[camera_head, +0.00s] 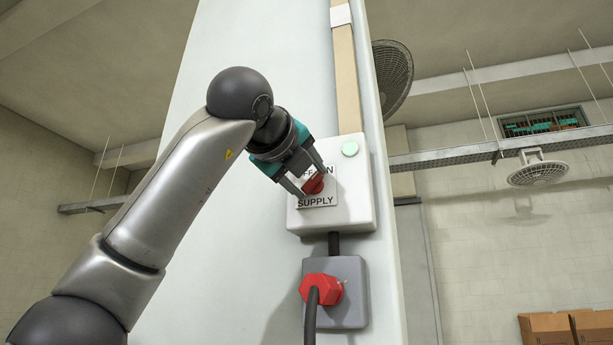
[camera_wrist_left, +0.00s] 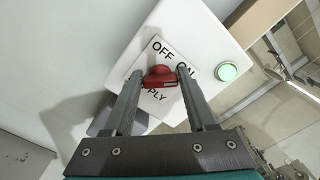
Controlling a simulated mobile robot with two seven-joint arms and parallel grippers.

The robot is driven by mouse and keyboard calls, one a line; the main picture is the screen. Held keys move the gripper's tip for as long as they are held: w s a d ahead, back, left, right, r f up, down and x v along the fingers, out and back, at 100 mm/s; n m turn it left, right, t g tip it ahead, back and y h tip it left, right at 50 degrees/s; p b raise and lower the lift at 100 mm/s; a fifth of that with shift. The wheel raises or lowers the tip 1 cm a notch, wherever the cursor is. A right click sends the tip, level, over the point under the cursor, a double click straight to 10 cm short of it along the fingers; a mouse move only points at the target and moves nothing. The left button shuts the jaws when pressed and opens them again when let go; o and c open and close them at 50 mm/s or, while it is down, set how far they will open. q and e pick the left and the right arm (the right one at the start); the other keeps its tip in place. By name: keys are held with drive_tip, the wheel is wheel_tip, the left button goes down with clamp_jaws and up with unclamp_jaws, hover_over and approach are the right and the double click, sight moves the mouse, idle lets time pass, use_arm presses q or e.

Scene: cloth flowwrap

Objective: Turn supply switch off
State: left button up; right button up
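The supply switch is a red rotary knob (camera_head: 314,185) on a white box (camera_head: 357,200) fixed to a pale panel. A plate around the knob reads OFF, ON and SUPPLY, partly hidden by my fingers. The knob (camera_wrist_left: 160,77) also shows in the left wrist view, its long side roughly crosswise between my fingers, one end near the ON label. My left gripper (camera_head: 313,183) is open at the box, with one finger on each side of the knob. Whether either finger touches the knob I cannot tell. My right gripper is not in view.
A green round lamp (camera_head: 350,149) sits at the box's upper right. Below is a grey socket box (camera_head: 350,300) with a red plug (camera_head: 321,289) and dark cable. A beige conduit (camera_head: 346,80) runs up from the white box.

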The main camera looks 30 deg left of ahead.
use_arm(q)
clamp_jaws()
drive_tip(key=shift+n, duration=0.3)
drive_tip(key=n+b, duration=0.2)
drive_tip(key=shift+f+n, duration=0.2)
drive_tip(key=shift+n, duration=0.1)
drive_tip(key=n+b, duration=0.2)
drive_tip(key=n, duration=0.2)
drive_tip(key=shift+n, duration=0.3)
drive_tip(key=n+b, duration=0.1)
drive_tip(key=n, duration=0.4)
drive_tip(key=shift+f+b, duration=0.15)
drive_tip(key=shift+b, duration=0.15)
drive_tip(key=shift+n+b, duration=0.4)
drive_tip(key=shift+n, duration=2.1)
